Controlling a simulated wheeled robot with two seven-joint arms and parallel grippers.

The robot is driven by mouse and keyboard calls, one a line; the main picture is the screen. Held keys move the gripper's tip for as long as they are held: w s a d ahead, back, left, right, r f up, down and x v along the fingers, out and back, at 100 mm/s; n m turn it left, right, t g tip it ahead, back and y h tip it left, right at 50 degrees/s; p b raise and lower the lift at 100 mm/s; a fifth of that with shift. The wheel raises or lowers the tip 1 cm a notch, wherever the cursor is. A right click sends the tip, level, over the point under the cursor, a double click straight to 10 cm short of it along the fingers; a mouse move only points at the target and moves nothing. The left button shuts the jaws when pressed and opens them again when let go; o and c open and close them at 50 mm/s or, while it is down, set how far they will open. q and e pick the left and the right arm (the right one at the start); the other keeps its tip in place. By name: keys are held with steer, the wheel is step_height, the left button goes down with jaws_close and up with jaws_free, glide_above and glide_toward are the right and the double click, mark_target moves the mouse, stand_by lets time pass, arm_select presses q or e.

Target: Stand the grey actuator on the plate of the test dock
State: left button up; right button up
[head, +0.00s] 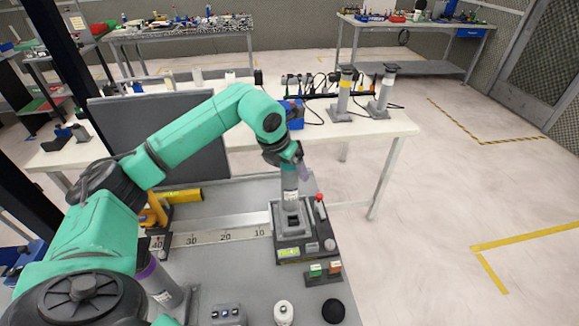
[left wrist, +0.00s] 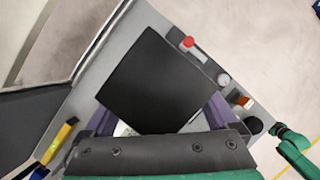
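The grey actuator (head: 290,189) stands upright with its square grey base on the plate of the test dock (head: 302,252). I cannot see whether the base is fully flat on it. In the left wrist view the actuator's black square top (left wrist: 158,82) fills the middle, and the purple fingers of my left gripper (left wrist: 162,115) are spread on either side. The fingertips are partly hidden behind the top.
The dock carries a red button (head: 319,198) and a knob. A ruler strip (head: 225,232) runs left of the dock. A dark panel and a white table (head: 385,128) with more actuators stand behind.

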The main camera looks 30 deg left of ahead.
arm_select(q)
steer(key=shift+r, duration=0.1)
steer(key=b+v, duration=0.1)
steer(key=v, duration=1.1)
steer(key=shift+b, duration=0.4)
